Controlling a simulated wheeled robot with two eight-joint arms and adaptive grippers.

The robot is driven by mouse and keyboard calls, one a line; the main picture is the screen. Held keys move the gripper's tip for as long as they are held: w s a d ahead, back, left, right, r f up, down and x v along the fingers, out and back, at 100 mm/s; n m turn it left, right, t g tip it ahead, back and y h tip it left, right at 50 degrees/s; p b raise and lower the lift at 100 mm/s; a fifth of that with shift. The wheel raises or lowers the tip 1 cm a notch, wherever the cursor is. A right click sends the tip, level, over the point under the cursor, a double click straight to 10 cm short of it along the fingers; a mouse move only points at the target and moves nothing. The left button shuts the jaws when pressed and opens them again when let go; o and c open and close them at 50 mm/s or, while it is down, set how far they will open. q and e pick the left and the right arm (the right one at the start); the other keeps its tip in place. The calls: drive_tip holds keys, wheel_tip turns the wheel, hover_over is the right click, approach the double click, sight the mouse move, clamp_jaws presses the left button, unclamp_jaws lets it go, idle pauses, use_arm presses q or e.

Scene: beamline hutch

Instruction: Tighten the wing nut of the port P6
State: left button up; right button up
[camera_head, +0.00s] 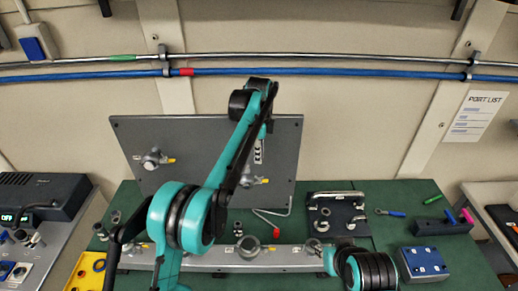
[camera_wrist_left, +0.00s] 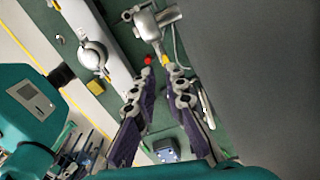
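Silver ports with yellow tags sit on a grey upright panel (camera_head: 205,135). One port (camera_head: 153,159) is at its left, and another (camera_head: 250,181) is partly hidden behind my left arm. More fittings stand on a silver rail (camera_head: 285,258) in front, including a round one (camera_head: 249,247). No label is readable, so I cannot tell which is P6. My left gripper (camera_head: 259,151) hangs in front of the panel, above the partly hidden port. In the left wrist view its fingers (camera_wrist_left: 158,80) are apart and empty, with a tagged silver port (camera_wrist_left: 147,25) beyond the tips. My right gripper is out of view.
A red-handled tool (camera_head: 265,217) lies by the panel's foot. A dark plate with a silver handle (camera_head: 336,212), a blue box (camera_head: 423,262) and small tools (camera_head: 390,213) occupy the green table's right side. A grey console (camera_head: 42,197) stands at left.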

use_arm(q)
drive_tip(key=shift+r, duration=1.75)
drive_tip(key=shift+o, duration=1.4)
drive_tip(key=n+p, duration=0.7)
drive_tip(key=n, duration=2.9)
hover_over(259, 178)
wheel_tip(259, 178, down, 5)
drive_tip(key=shift+w+r, duration=0.1)
drive_tip(key=shift+r, duration=0.05)
wheel_tip(259, 178, down, 8)
drive_tip(key=shift+r+p, duration=0.15)
drive_tip(key=shift+p, duration=0.45)
clamp_jaws()
